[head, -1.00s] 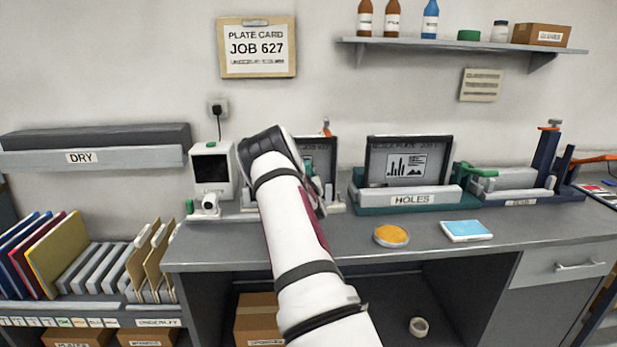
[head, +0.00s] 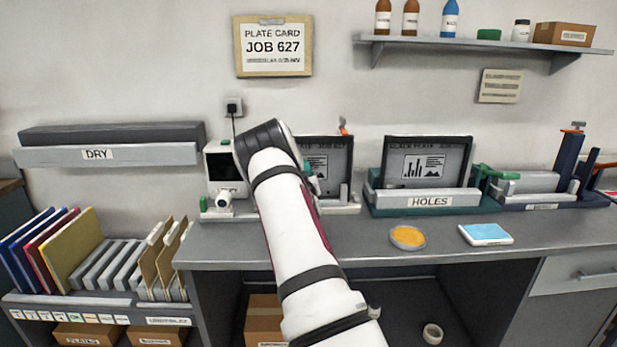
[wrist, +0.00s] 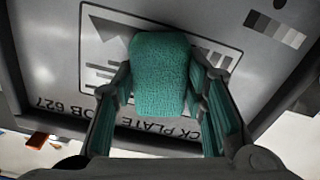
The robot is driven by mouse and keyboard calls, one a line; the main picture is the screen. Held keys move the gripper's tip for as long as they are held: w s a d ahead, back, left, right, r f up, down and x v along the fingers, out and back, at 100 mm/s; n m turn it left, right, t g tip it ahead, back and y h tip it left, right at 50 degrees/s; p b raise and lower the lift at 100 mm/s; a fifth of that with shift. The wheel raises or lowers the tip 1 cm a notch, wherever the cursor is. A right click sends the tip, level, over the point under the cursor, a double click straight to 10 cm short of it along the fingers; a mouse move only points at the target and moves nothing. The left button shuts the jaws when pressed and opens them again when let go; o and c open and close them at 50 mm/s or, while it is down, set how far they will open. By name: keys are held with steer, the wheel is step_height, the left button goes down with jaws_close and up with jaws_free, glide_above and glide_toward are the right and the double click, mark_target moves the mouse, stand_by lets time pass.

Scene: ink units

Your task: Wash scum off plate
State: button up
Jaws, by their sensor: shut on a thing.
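My gripper (wrist: 160,82) is shut on a green sponge (wrist: 160,60), with one finger on each side of it. The sponge lies over the face of a grey plate (wrist: 228,95) printed with "JOB 627", an arrow-like graphic and a row of tone patches. I cannot tell if the sponge touches the plate. In the head view this plate (head: 338,150) stands upright, its left part behind my arm. My gripper is mostly hidden there. No scum shows clearly on the plate.
A round dish with orange contents (head: 407,238) and a blue-topped pad (head: 485,234) lie on the counter (head: 360,245). A DRY rack (head: 150,154) is on the left wall. A white device (head: 221,168) stands left of my arm. The front counter is otherwise clear.

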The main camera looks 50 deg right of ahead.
mark_target(315, 167)
steer(key=shift+w+a+r+b, duration=0.7)
steer(key=shift+w+a+b, duration=0.95)
steer(key=shift+w+a, duration=0.75)
steer(key=shift+s+d+p, duration=0.4)
steer(key=shift+s+d, duration=2)
steer(key=shift+s, duration=0.2)
steer(key=shift+s+d+p, duration=0.4)
steer(key=shift+s+d, duration=2)
steer(key=shift+s, duration=0.2)
steer(key=shift+w, duration=0.1)
steer(key=shift+w+a+b, duration=0.65)
steer(key=shift+w+a, duration=0.6)
steer(key=shift+a, duration=0.05)
steer(key=w+a+b, duration=0.5)
steer(key=w+a, duration=0.1)
steer(key=w, duration=0.2)
steer(key=shift+a+b, duration=0.3)
steer(key=shift+a, duration=0.05)
